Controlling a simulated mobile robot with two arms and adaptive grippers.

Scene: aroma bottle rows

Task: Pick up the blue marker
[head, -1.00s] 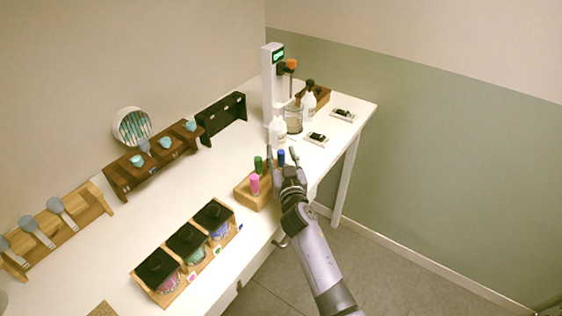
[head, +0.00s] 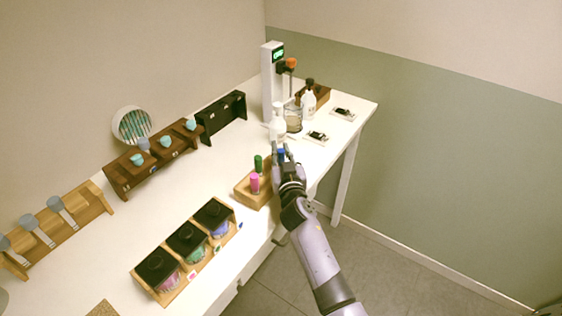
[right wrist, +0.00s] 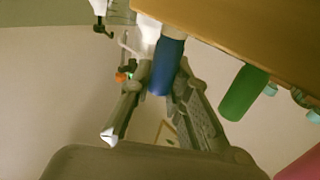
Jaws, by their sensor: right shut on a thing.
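The blue marker (head: 281,154) stands upright at the right end of the small wooden holder (head: 246,196). My right gripper (head: 281,156) is shut on the marker, with a finger on either side of it. In the right wrist view the blue marker (right wrist: 166,66) shows between the fingers of my right gripper (right wrist: 160,82), beside the edge of the wooden holder (right wrist: 240,38). A green marker (head: 258,163) and a pink marker (head: 254,183) stand in the same holder. My left gripper is not in view.
A wooden rack of black-lidded jars (head: 187,242) stands to the front left. White bottles (head: 277,122), a glass beaker (head: 293,118) and a tall stand (head: 272,85) are behind the gripper. Free tabletop (head: 170,205) lies left of the holder.

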